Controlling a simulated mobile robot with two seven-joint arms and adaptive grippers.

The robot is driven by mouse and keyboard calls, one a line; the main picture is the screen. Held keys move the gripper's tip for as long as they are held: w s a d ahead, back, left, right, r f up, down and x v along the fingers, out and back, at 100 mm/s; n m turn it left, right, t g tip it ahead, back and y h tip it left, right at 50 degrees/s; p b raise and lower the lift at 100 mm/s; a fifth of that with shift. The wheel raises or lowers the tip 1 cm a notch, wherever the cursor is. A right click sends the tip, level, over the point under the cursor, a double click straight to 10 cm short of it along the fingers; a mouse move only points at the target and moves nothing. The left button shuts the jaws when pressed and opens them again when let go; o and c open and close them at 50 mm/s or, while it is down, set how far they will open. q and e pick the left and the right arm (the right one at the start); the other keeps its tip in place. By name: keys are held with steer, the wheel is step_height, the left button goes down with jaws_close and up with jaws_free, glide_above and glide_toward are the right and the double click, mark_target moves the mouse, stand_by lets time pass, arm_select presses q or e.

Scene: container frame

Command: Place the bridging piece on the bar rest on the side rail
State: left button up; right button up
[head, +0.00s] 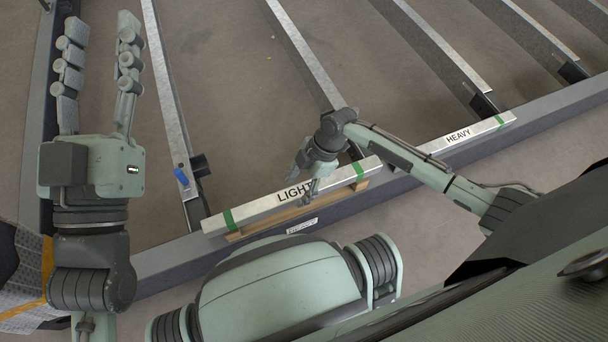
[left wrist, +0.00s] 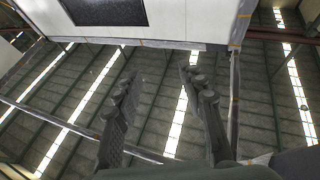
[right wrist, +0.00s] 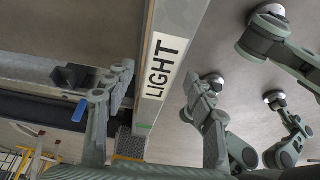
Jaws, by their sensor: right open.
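The bridging piece is a pale metal bar marked LIGHT (head: 262,207) with green bands near its ends. It lies along the side rail (head: 168,262) on the tan bar rest (head: 290,220). My right gripper (head: 312,186) is over the bar's middle and hides part of it. In the right wrist view the open fingers (right wrist: 162,85) stand either side of the LIGHT bar (right wrist: 178,40); I cannot tell whether they touch it. My left gripper (head: 102,25) is open, empty and raised at the left, away from the bar; its spread fingers also show in the left wrist view (left wrist: 160,80).
A second bar marked HEAVY (head: 465,136) lies farther right along the rail. Several metal cross beams (head: 170,90) run from the rail across the floor. A blue tab (head: 181,177) is on the leftmost one. Bare floor (head: 225,80) shows between the beams.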

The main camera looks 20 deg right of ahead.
steer(key=p+v, duration=0.1)
steer(key=v, duration=0.2)
steer(key=shift+d+r, duration=0.15)
steer(key=shift+r, duration=0.05)
steer(key=p+v, duration=0.2)
steer(key=v, duration=0.6)
steer(key=a+r+m+t+y, duration=0.1)
steer(key=a+r+m+t, duration=0.2)
steer(key=a, duration=0.4)
step_height(320, 180, up, 25)
steer(key=m+t+h, duration=0.1)
steer(key=m+t, duration=1.1)
steer(key=t, duration=0.1)
glide_above(296, 192)
steer(key=w, duration=0.1)
arm_select(q)
steer(key=w+a+f+g+y, duration=0.2)
steer(key=f+g, duration=0.3)
steer(key=f, duration=0.6)
steer(key=shift+a+f+g+y, duration=0.25)
steer(key=shift+a+g+y, duration=0.15)
steer(key=shift+a+y, duration=0.3)
arm_select(e)
steer(key=shift+w+a, duration=0.15)
steer(key=shift+a, duration=0.15)
arm_select(q)
steer(key=shift+w, duration=0.1)
steer(key=shift+c, duration=0.2)
arm_select(e)
steer(key=shift+c, duration=0.3)
